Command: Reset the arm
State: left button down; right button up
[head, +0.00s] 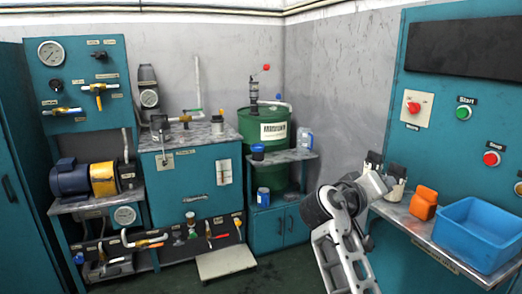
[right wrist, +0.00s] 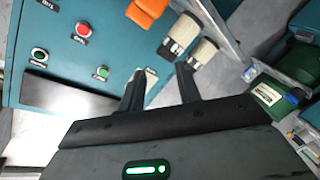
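My right arm rises from the bottom of the head view, and its gripper (head: 385,165) is above the left end of the right-hand shelf. In the right wrist view the two dark fingers of my right gripper (right wrist: 160,76) stand apart with nothing between them. Two pale cylindrical items (right wrist: 180,35) with dark parts lie beyond the fingertips, apart from them as far as I can tell. My left arm and gripper are in neither view.
The right-hand shelf holds an orange item (head: 424,203) and a blue bin (head: 481,232), below a teal panel with a red knob (head: 413,107), a green button (head: 463,112) and a red button (head: 491,158). A green drum (head: 262,132) and workbench stand at the back.

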jog(key=s+a+f+n+y, duration=0.1)
jog(key=s+f+y, duration=0.2)
jog(key=f, duration=0.5)
jog(key=s+a+f+n+t+y, duration=0.1)
jog(key=s+a+f+n+y, duration=0.2)
jog(key=f, duration=0.6)
jog(key=s+f+y, duration=0.3)
jog(key=s+f, duration=0.1)
jog(key=f, duration=0.4)
jog(key=s+a+f+y, duration=0.3)
jog(key=s, duration=0.7)
jog(key=s+a+f+m+y, duration=0.1)
jog(key=s+a+f+y, duration=0.2)
jog(key=s, duration=0.7)
jog(key=shift+a+f+y, duration=0.15)
jog(key=shift+a+y, duration=0.2)
jog(key=shift+y, duration=0.15)
